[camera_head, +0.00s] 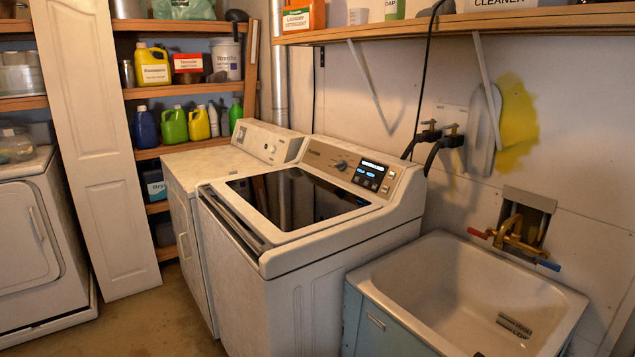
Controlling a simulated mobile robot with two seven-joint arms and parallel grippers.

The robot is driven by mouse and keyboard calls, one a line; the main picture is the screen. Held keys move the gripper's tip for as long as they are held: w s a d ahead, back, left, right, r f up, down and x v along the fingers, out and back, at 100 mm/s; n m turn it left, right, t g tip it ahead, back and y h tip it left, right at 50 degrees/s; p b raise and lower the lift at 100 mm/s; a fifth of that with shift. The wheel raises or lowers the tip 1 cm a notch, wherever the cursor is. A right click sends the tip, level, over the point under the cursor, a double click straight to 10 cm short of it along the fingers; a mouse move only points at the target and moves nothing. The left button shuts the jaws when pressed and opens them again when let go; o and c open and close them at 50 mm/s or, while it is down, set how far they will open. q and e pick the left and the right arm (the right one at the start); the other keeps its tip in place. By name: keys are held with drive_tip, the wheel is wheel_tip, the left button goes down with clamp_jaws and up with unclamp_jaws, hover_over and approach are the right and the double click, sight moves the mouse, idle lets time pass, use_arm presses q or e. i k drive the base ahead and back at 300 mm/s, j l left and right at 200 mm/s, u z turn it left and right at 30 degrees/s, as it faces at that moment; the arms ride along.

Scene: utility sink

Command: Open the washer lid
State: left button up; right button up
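The washer (305,275) is a white top-loader in the middle of the head view. Its lid (295,198) has a dark glass panel and lies flat and closed on top. A handle-like strip (231,220) runs along the lid's front edge at the left. The control panel (362,172) with a knob and lit display stands at the back of the washer. Neither of my grippers shows in this view.
A utility sink (465,293) with a brass faucet (518,236) stands at the right of the washer. Another white machine (205,167) stands close at its left. A front-door machine (35,240), a white door (92,150) and open floor (158,318) are farther left. A shelf (460,25) hangs above.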

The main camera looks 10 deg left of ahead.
sight(284, 205)
drive_tip(key=i+j, duration=0.1)
drive_tip(key=j, duration=0.75)
drive_tip(key=i+j+z, duration=0.15)
drive_tip(key=j, duration=0.75)
